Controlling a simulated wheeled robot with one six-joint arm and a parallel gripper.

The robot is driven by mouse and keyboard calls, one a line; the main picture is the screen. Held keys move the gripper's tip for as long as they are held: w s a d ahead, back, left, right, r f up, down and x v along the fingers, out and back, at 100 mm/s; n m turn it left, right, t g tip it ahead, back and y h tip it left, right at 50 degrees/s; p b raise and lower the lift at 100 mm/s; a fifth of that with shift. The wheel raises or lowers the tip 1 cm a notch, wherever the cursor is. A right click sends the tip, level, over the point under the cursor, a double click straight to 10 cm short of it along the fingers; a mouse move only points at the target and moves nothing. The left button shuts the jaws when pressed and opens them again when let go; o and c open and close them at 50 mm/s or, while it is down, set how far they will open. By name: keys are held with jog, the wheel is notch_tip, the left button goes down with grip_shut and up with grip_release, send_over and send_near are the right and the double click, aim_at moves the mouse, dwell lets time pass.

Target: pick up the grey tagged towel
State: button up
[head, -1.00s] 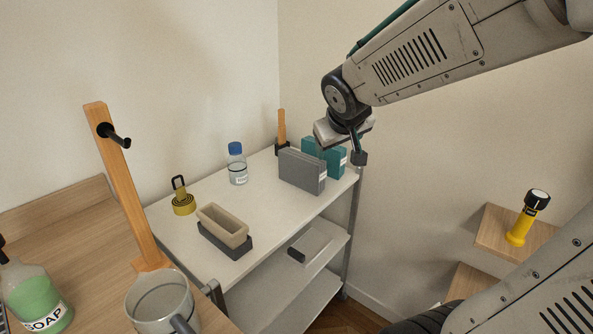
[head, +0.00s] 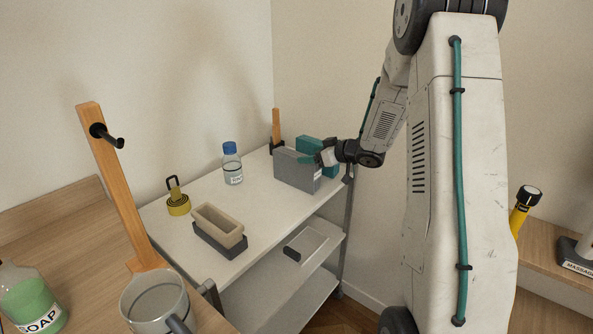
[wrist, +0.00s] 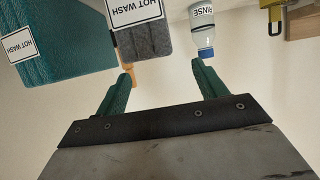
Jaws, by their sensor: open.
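The grey towel (head: 292,170) is a folded upright block on the white cart top, with a white tag at its right end. In the wrist view, upside down, the grey towel (wrist: 147,42) shows a tag reading HOT WASH. My gripper (head: 315,157) is open, with teal fingers at the towel's tagged right end. In the wrist view the fingers of my gripper (wrist: 161,71) are apart with nothing between them. The towel lies ahead of them, nearer the left finger. I cannot tell whether they touch it.
A teal towel (head: 318,150), also tagged HOT WASH, stands close behind the grey one. A blue-capped bottle (head: 232,167), a beige block in a dark holder (head: 218,232) and a yellow weight (head: 178,203) stand farther left on the cart top (head: 268,212). A wooden-handled item (head: 276,128) stands behind.

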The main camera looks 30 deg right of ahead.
aim_at(298, 155)
jog(key=x, duration=0.5)
jog(key=shift+w+d+f, duration=0.1)
jog(key=shift+w+d, duration=0.1)
jog(key=shift+w, duration=0.1)
jog(key=c, duration=1.5)
